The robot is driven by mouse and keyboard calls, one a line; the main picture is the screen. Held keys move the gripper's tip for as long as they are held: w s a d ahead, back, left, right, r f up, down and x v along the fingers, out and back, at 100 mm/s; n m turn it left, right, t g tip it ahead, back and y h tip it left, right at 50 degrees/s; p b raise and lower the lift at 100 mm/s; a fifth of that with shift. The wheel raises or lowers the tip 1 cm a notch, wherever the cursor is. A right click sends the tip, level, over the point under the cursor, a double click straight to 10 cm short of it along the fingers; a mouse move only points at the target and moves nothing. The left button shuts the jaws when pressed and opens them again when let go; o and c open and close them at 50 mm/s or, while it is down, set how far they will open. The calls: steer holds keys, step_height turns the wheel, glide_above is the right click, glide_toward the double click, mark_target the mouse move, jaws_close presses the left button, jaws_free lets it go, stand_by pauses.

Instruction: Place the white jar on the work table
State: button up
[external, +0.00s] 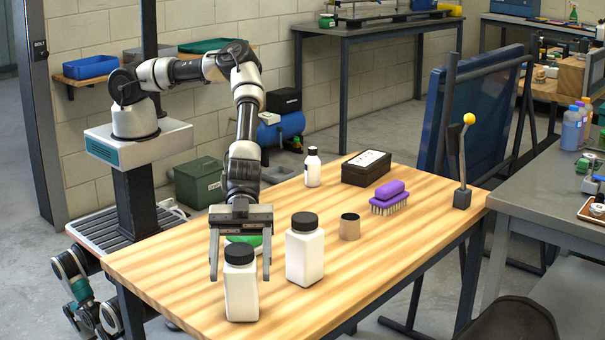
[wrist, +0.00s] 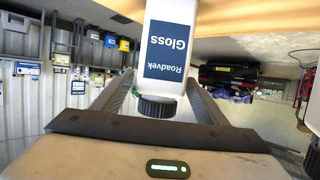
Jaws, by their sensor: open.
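A white jar (external: 241,292) with a black lid stands upright on the wooden work table (external: 165,270) near its front edge. In the wrist view this jar (wrist: 167,45) appears upside down with a dark "Roadvek Gloss" label. My gripper (external: 240,272) points down over it, open, with one finger on each side. In the external view there are gaps between the fingers and the jar. A second, similar white jar (external: 305,255) with a black lid stands just to the right, outside the fingers. My gripper's fingers (wrist: 163,88) also flank the jar in the wrist view.
A green item (external: 247,240) lies partly hidden behind the near jar. A brown cup (external: 349,227), purple brush (external: 389,200), black box (external: 366,168), small white bottle (external: 312,168) and yellow-knobbed lever (external: 464,165) stand farther back. The table's right front is clear.

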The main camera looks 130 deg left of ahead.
steer(key=shift+s+a+r, duration=0.1)
steer(key=shift+a+r, duration=0.05)
steer(key=shift+r, duration=0.1)
steer(key=s+a+r+g+y+p, duration=0.1)
steer(key=s+a+r+y, duration=0.2)
steer(key=s+a, duration=0.4)
steer(key=s+a+r+g+y+p, duration=0.1)
steer(key=s+a+r+g+y, duration=0.15)
steer(key=s+a, duration=0.45)
steer(key=s+a+r+n+y, duration=0.3)
steer(key=s+a+r+y, duration=0.3)
steer(key=s+a+r, duration=0.45)
steer(key=s+d+r+n+h, duration=0.1)
steer(key=s+r+n, duration=0.2)
steer(key=s, duration=0.8)
steer(key=s+r+n, duration=0.3)
steer(key=s+r, duration=0.3)
steer(key=s, duration=0.5)
steer(key=shift+s+d+r+g+h, duration=0.15)
steer(key=shift+d+r+g+h, duration=0.1)
steer(key=shift+d+g+h, duration=0.15)
